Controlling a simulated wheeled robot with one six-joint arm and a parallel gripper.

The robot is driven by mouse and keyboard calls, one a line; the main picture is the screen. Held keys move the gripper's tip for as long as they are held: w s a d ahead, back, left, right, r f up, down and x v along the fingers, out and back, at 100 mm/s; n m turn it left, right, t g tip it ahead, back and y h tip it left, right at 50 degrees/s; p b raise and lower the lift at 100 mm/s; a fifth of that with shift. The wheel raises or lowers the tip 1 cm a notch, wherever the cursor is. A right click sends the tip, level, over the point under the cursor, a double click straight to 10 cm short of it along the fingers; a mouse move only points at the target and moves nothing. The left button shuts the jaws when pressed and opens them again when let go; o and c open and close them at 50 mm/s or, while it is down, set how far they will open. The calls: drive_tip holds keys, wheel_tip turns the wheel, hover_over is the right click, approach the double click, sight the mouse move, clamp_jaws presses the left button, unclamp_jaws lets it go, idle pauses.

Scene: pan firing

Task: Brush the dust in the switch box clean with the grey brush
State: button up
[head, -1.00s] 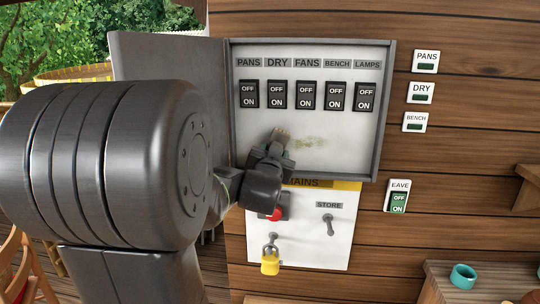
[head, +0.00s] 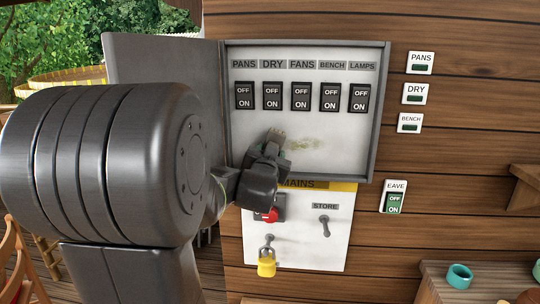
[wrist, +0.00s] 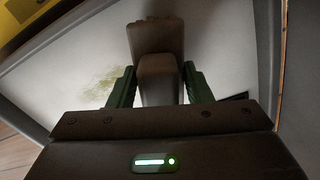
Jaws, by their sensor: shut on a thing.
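The switch box (head: 383,110) is open on the wooden wall, its door (head: 150,90) swung out to the left. Below its row of switches, a greenish-yellow dust patch (head: 305,144) marks the white back panel. The patch also shows in the wrist view (wrist: 122,86), to the left of the brush. My gripper (head: 268,163) is shut on the grey brush (wrist: 158,45), which shows between the two green fingers in the wrist view. In the head view, the bristles are at the panel just left of the dust. I cannot tell whether they touch it.
Several black switches (head: 300,97) sit above the dust. Below the box are the mains panel (head: 300,235), a red knob (head: 270,215), a yellow padlock (head: 266,264) and the store lever (head: 324,226). A shelf with a teal cup (head: 459,275) stands at lower right.

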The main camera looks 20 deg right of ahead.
drive_tip(key=shift+w+d, duration=0.25)
drive_tip(key=shift+w, duration=0.2)
drive_tip(key=shift+d+f+b, duration=0.1)
drive_tip(key=shift+b, duration=0.25)
drive_tip(key=shift+s+d+f+b, duration=0.1)
drive_tip(key=shift+s+d+b, duration=0.1)
drive_tip(key=shift+b, duration=0.25)
drive_tip(key=shift+s+d+b, duration=0.5)
drive_tip(key=shift+d+b, duration=0.2)
drive_tip(key=shift+b, duration=0.55)
drive_tip(key=shift+s+d+b, duration=0.45)
drive_tip(key=shift+d+b, duration=0.2)
drive_tip(key=shift+b, duration=0.55)
